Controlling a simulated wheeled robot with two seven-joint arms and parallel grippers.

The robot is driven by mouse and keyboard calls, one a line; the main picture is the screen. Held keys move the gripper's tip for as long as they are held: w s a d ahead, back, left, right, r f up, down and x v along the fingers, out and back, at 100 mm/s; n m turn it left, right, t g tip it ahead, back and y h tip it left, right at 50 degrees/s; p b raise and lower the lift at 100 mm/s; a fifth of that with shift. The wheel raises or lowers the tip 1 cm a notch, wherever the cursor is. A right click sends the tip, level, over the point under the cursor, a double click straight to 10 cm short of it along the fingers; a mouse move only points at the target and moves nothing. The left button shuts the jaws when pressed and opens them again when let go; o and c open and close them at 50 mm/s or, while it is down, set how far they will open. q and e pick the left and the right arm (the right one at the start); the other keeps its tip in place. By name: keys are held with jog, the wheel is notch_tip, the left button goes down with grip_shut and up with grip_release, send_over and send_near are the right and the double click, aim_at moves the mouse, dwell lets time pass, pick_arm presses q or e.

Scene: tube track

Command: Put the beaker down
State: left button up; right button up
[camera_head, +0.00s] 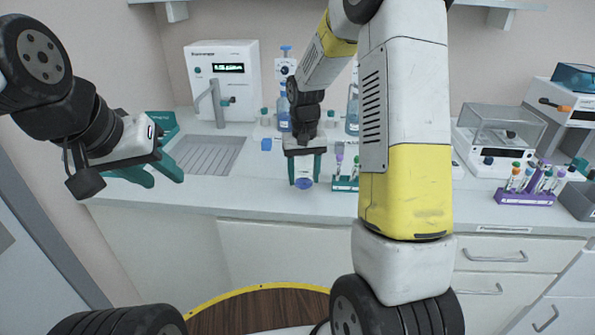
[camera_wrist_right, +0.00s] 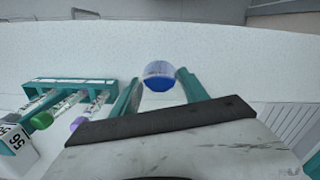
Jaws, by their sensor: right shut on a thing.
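The beaker (camera_head: 304,183) is small and clear with blue in its bottom. My right gripper (camera_head: 304,174) is shut on it, with teal fingers on both sides, over the front part of the counter. In the right wrist view the beaker (camera_wrist_right: 160,76) shows between the finger ends (camera_wrist_right: 158,88). I cannot tell whether its base touches the counter. My left gripper (camera_head: 164,177) is open and empty, at the left in front of the sink.
A teal tube rack (camera_head: 345,184) stands just right of the beaker; it also shows in the right wrist view (camera_wrist_right: 70,82). The sink drainboard (camera_head: 208,156) lies to the left. A purple tube rack (camera_head: 525,198) and a balance (camera_head: 497,140) stand further right. The counter's front edge is close.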

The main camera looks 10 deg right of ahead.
aim_at(306, 182)
jog(key=shift+w+d+f, duration=0.15)
jog(key=shift+w+d, duration=0.5)
jog(key=shift+w, duration=0.15)
jog(key=shift+a+f, duration=0.1)
jog(key=shift+f, duration=1.55)
jog(key=shift+s, duration=0.1)
jog(key=shift+f, duration=0.2)
jog(key=o, duration=1.3)
